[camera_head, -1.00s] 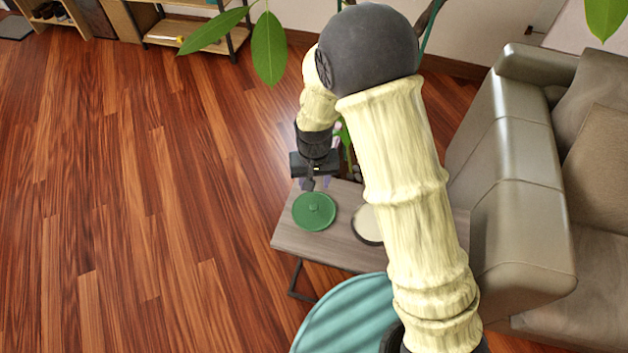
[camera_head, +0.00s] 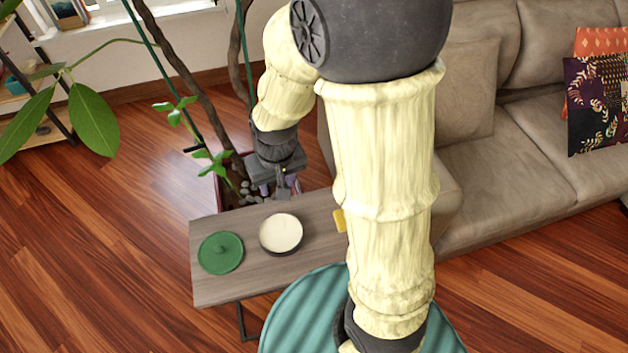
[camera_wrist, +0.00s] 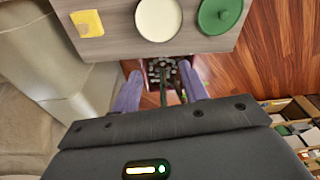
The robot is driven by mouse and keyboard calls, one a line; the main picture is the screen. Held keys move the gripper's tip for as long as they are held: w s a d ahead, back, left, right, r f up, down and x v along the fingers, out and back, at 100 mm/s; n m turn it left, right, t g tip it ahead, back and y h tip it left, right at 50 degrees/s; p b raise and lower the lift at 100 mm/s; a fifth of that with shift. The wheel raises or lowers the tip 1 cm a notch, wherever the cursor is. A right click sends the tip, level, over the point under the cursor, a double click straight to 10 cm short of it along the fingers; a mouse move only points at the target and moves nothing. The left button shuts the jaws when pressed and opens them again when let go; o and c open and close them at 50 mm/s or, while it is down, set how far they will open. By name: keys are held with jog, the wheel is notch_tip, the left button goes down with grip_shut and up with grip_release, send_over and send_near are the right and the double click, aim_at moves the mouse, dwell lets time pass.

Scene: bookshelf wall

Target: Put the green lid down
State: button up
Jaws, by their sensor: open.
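The green lid (camera_head: 221,252) lies flat, knob up, near the left end of a small grey-brown wooden table (camera_head: 270,277). It also shows at the top right of the wrist view (camera_wrist: 221,14). My gripper (camera_head: 281,193) is behind the table's back edge, apart from the lid and to its right in the head view. In the wrist view my gripper's two purple fingers (camera_wrist: 157,88) are spread, with nothing between them but the plant pot beyond. A round dish with a cream inside and dark rim (camera_head: 281,233) sits beside the lid on the table.
A yellow object (camera_wrist: 87,23) lies on the table, mostly behind my arm in the head view. A potted plant (camera_head: 237,175) with thin trunks stands close behind the table. A grey-beige sofa (camera_head: 500,150) is at the right. Open wooden floor lies left.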

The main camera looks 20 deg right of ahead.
jog(key=s+d+r+m, duration=0.1)
jog(key=s+d+r, duration=0.2)
jog(key=s+d, duration=0.2)
jog(key=shift+d+t, duration=0.4)
jog(key=shift+d, duration=0.5)
jog(key=w+p+v, duration=0.2)
jog(key=p+v, duration=0.7)
jog(key=shift+a+r, duration=0.15)
jog(key=shift+r, duration=0.15)
